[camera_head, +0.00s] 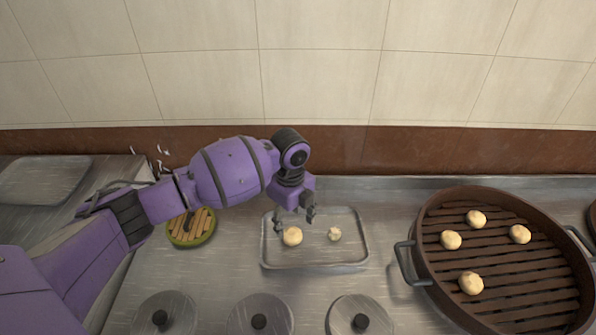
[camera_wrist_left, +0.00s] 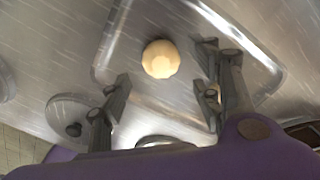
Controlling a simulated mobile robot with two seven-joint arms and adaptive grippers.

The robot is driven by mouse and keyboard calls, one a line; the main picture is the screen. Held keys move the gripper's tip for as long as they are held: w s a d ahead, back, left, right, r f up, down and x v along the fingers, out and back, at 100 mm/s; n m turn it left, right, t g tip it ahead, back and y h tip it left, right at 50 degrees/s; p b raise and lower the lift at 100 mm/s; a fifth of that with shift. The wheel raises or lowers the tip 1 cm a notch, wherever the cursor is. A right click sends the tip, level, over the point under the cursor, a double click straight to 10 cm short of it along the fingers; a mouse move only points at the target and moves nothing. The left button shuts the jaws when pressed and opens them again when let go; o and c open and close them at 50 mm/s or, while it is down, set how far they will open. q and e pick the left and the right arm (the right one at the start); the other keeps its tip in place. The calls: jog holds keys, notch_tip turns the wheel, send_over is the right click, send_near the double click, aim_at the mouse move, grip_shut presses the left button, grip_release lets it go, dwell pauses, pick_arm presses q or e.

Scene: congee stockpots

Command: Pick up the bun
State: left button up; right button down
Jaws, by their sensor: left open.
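Two pale buns lie apart on a shallow metal tray (camera_head: 315,265). The larger left bun (camera_head: 292,236) sits near the tray's left side; the smaller right bun (camera_head: 334,234) lies to its right. My left gripper (camera_head: 296,216) is open and empty, above the tray at its back left, close to the left bun. In the left wrist view, one bun (camera_wrist_left: 160,59) shows clear ahead of the open fingers (camera_wrist_left: 165,95). The other bun (camera_wrist_left: 214,92) is mostly hidden behind a finger there. My right gripper is in neither view.
A round brown steamer (camera_head: 430,225) with slats and side handles holds several buns at the right. Metal lids with black knobs (camera_head: 259,321) line the front. A small round slatted board (camera_head: 191,228) lies left of the tray. A tiled wall stands behind.

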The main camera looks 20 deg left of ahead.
aim_at(291, 233)
pick_arm(q)
notch_tip(291, 233, down, 5)
jog(key=shift+s+f, duration=0.1)
jog(key=shift+f, duration=0.05)
jog(key=shift+c, duration=0.5)
jog(key=c, duration=1)
